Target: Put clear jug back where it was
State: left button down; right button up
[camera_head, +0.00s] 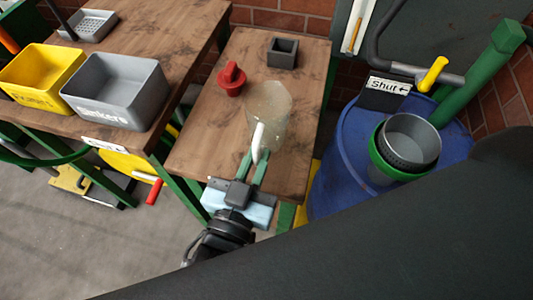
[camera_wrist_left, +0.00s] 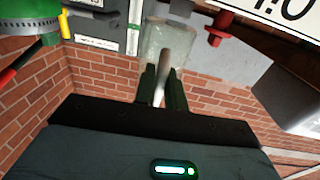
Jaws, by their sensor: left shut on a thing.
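The clear jug (camera_head: 270,108) is a see-through vessel with a pale handle, over the small wooden table (camera_head: 204,130). My left gripper (camera_head: 257,158) comes from the table's front side and is shut on the jug's handle. In the left wrist view the jug (camera_wrist_left: 168,42) is straight ahead, with the handle between the green fingers of the left gripper (camera_wrist_left: 162,92). I cannot tell whether the jug's base touches the tabletop. My right gripper is not in view.
A red knobbed piece (camera_head: 231,79) and a dark square holder (camera_head: 283,52) stand behind the jug. A yellow bin (camera_head: 42,84) and a grey bin (camera_head: 117,97) are on the left bench. A blue drum (camera_head: 340,165) with a grey strainer cup (camera_head: 411,143) stands right.

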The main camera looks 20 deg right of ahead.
aim_at(269, 141)
pick_arm(q)
jog(key=shift+w+d+f, duration=0.1)
jog(key=shift+w+d, duration=0.95)
jog(key=shift+d, duration=0.3)
jog(key=shift+f+b, duration=0.45)
jog(key=shift+f, duration=1.35)
jog(key=shift+f, duration=0.15)
jog(key=c, duration=1.5)
grip_release()
jog(key=shift+o, duration=0.2)
jog(key=shift+s+a, duration=0.15)
jog(key=shift+s, duration=0.05)
jog(key=v, duration=1.1)
jog(key=shift+s+a, duration=0.2)
jog(key=shift+a, duration=0.05)
